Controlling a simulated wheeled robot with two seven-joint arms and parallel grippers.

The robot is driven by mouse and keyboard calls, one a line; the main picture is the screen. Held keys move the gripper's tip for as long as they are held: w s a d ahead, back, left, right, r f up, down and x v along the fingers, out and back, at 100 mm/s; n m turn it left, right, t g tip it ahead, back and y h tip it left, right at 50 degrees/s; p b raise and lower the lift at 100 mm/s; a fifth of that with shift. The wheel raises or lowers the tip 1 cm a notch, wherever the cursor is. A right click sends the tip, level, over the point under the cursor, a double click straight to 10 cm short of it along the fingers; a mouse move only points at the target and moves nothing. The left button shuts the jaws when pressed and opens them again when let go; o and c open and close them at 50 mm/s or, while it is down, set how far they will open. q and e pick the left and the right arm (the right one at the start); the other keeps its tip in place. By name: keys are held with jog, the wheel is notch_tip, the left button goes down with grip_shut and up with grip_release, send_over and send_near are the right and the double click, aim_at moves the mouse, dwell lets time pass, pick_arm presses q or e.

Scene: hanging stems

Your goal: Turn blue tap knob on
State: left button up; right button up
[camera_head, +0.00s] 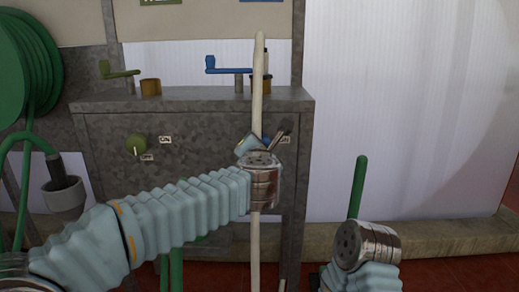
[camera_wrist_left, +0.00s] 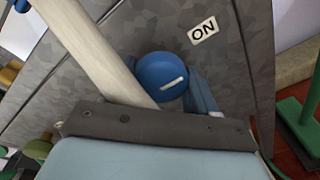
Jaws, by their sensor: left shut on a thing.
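The blue tap knob (camera_wrist_left: 160,72) is on the grey cabinet front, with a white line on its face and an "ON" label (camera_wrist_left: 203,30) to its upper right. My left gripper (camera_wrist_left: 172,88) is shut on the knob; one pale blue finger shows along its right side. The other finger is hidden behind the pale pole. In the head view my left gripper (camera_head: 264,143) is at the cabinet front, and its wrist hides most of the knob. My right arm shows at the bottom right; its fingers are not visible.
A pale upright pole (camera_head: 258,85) stands in front of the cabinet (camera_head: 190,101), close beside my left gripper. A green knob (camera_head: 136,144) is farther left. A blue lever (camera_head: 228,69) and an olive lever (camera_head: 119,73) are on top. A green hose (camera_head: 25,65) hangs left.

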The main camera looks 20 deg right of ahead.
dwell(0.4)
pick_arm(q)
jog(key=o, duration=1)
jog(key=shift+a, duration=0.1)
jog(key=shift+o, duration=0.2)
jog(key=v, duration=1.3)
jog(key=shift+s, duration=0.4)
jog(key=shift+a, duration=0.1)
